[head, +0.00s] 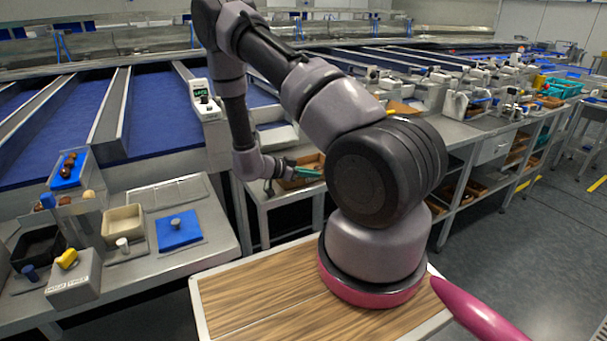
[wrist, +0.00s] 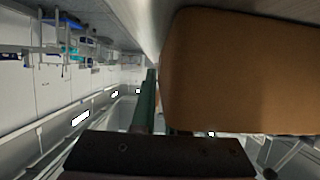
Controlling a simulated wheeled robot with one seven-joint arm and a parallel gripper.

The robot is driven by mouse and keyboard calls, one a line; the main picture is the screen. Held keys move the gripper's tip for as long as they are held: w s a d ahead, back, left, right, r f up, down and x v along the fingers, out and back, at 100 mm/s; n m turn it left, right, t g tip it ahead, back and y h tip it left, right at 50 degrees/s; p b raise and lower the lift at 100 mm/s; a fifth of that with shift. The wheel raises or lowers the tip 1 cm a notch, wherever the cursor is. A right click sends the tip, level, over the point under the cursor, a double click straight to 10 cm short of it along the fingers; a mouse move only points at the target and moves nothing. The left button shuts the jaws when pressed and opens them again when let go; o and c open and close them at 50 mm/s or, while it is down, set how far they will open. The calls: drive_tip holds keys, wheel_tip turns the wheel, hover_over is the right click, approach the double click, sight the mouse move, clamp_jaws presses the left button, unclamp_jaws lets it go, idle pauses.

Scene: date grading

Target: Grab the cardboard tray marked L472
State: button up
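A brown cardboard tray (head: 312,160) sits on a small metal side table, partly hidden by my arm. In the wrist view a brown cardboard face (wrist: 240,75) fills the right side, very close to the camera. No L472 marking is readable in either view. My gripper (head: 316,173) is at the tray, with a green finger reaching across its near side. In the wrist view one green finger (wrist: 149,105) runs along the left edge of the cardboard. The other finger is not clearly visible, so I cannot tell whether the cardboard is clamped.
A sorting bench (head: 150,262) at left holds a beige bin (head: 122,222), a blue pad (head: 179,231) and a dark bin (head: 38,247). A display unit (head: 204,98) stands behind the gripper. A long bench with instruments and shelved trays runs at right. Floor at right is open.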

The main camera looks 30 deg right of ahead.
drive_tip(key=shift+d, duration=0.1)
clamp_jaws()
drive_tip(key=shift+r, duration=0.1)
idle(1.5)
